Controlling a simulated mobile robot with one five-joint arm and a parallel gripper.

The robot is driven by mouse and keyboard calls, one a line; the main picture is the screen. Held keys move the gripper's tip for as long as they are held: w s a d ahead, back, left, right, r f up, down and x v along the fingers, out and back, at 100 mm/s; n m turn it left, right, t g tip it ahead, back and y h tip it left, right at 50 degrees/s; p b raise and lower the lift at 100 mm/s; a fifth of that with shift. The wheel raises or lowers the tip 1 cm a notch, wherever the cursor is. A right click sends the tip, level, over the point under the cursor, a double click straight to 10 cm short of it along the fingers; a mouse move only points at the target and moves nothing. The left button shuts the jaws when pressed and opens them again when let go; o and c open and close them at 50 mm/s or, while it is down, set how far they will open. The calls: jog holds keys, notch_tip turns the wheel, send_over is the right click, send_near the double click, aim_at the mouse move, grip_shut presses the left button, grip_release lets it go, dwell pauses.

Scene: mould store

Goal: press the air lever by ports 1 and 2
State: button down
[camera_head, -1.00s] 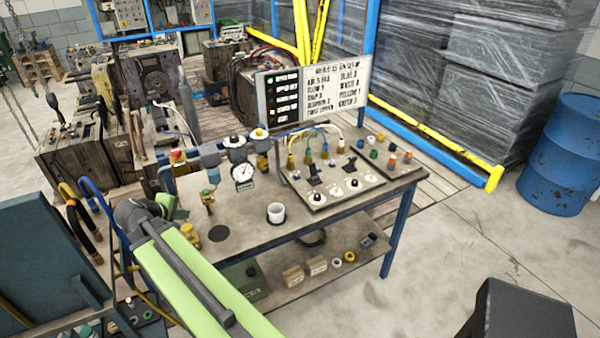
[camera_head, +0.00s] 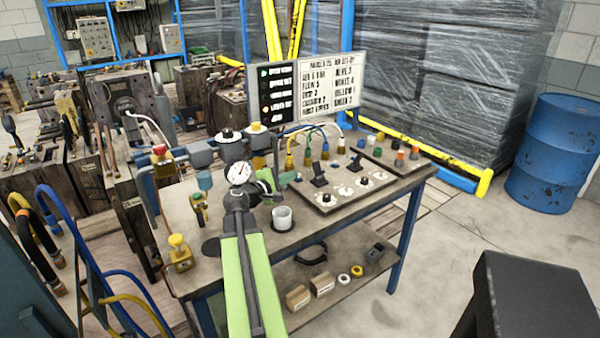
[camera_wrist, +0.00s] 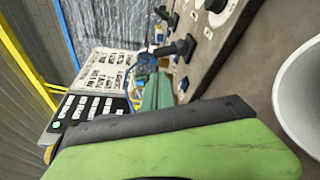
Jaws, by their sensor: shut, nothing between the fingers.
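A sloping control panel (camera_head: 345,200) on the bench carries two black levers. The left lever (camera_head: 318,175) stands below the left pair of hose ports (camera_head: 298,160); the right lever (camera_head: 355,166) stands below the right pair. Port numbers are too small to read. My gripper (camera_head: 272,182) is shut and empty, just left of the panel, apart from the left lever. In the wrist view, the green fingers (camera_wrist: 155,97) point towards the nearer black lever (camera_wrist: 180,48), with a gap between. The second lever (camera_wrist: 166,16) shows beyond it.
A gauge (camera_head: 240,173) and pipework stand behind-left. A signboard (camera_head: 305,92) rises behind the panel. A smaller panel with coloured knobs (camera_head: 388,153) lies to the right.

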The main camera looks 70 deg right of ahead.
aim_at(318, 172)
jog(key=shift+w, duration=0.1)
jog(key=shift+d+f, duration=0.1)
jog(key=shift+d, duration=0.15)
jog(key=b+x, duration=0.1)
jog(key=x, duration=0.8)
jog(key=shift+d, duration=0.15)
